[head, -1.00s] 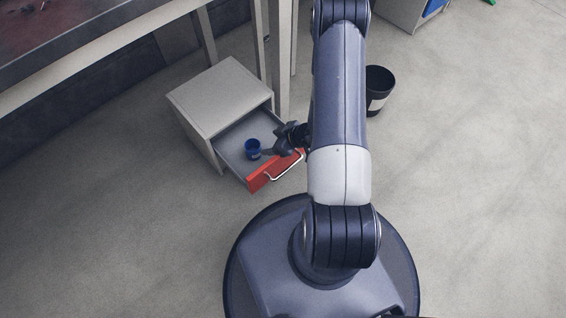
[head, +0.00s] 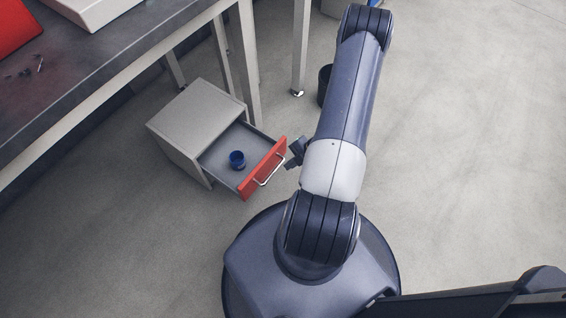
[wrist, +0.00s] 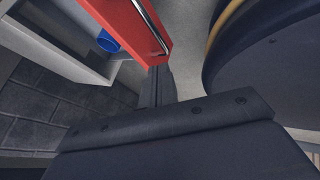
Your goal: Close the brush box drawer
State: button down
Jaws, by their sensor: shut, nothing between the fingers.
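The brush box is a grey cabinet (head: 190,118) on the floor beside the bench. Its drawer is pulled out, with a red front (head: 264,168) and a silver bar handle (head: 269,172). A blue cup (head: 237,160) stands inside the drawer. My gripper (head: 290,160) is just outside the drawer front, near its right end. In the wrist view the shut fingers (wrist: 158,86) point toward the red front (wrist: 135,25) and its handle (wrist: 152,28). I cannot tell whether they touch it. The blue cup (wrist: 108,42) also shows there.
The bench (head: 100,75) and its legs (head: 248,65) stand behind and beside the cabinet. A dark bin (head: 325,86) is partly hidden behind my arm. The floor (head: 470,150) to the right is open.

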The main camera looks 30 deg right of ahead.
aim_at(260, 172)
jog(key=b+x, duration=0.2)
jog(key=x, duration=0.6)
jog(key=shift+s+d, duration=0.1)
jog(key=w, duration=0.1)
jog(key=w+a+b, duration=0.1)
jog(key=w, duration=0.1)
jog(key=shift+a, duration=0.1)
jog(key=shift+w+a, duration=0.15)
jog(key=shift+w, duration=0.35)
